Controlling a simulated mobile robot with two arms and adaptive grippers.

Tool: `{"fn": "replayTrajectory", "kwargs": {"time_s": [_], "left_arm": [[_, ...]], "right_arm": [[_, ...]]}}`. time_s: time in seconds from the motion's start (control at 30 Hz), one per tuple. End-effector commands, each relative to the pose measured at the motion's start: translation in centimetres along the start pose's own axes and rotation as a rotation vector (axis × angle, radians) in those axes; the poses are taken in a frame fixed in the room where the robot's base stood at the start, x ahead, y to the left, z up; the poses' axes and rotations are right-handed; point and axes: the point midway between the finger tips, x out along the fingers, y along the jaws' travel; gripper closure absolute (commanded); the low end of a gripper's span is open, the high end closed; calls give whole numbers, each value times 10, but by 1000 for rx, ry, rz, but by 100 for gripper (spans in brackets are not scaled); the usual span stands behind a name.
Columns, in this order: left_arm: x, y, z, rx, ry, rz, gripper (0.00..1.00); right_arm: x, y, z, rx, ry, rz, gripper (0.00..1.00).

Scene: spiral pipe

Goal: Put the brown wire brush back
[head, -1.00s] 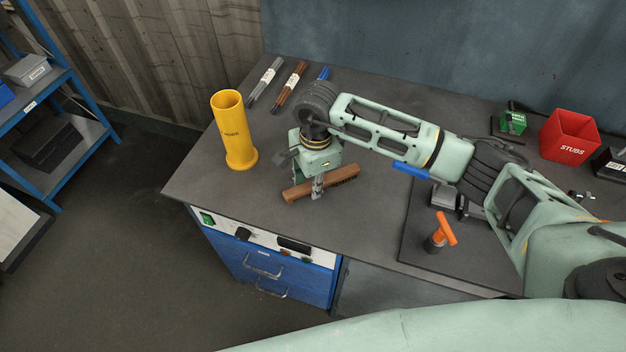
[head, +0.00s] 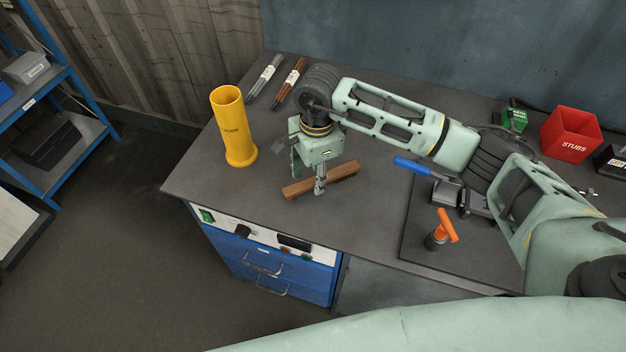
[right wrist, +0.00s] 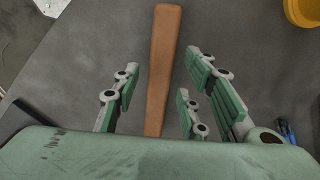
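The brown wire brush (head: 298,189) lies across the bench top near its front edge, right of the yellow tube. My right gripper (head: 320,186) points down over the middle of the brush. In the right wrist view the brush's brown wooden body (right wrist: 162,65) runs between the spread fingers of the gripper (right wrist: 150,100). A gap shows on both sides, so the gripper is open and not clamped. The brush's near end is hidden behind the gripper body. My left gripper is not in view.
The yellow tube (head: 233,128) stands on the left of the bench (head: 225,190). Rod bundles (head: 263,80) lie behind it. To the right are a blue-handled clamp (head: 412,166), an orange-handled tool (head: 446,226) and a red STUBS bin (head: 570,135).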

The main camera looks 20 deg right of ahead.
Motion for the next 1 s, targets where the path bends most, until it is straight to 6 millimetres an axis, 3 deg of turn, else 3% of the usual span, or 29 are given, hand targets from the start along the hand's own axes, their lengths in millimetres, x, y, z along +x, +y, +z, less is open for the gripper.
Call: {"fn": "replayTrajectory", "kwargs": {"time_s": [0.2,0.43,0.6,1.0], "left_arm": [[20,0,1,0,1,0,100],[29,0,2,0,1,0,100],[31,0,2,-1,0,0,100],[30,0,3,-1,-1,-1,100]], "right_arm": [[-47,-2,0,-1,1,-8,61],[-85,-1,0,0,0,-4,61],[-97,0,0,-1,-1,-1,61],[-98,0,0,-1,-1,0,61]]}}
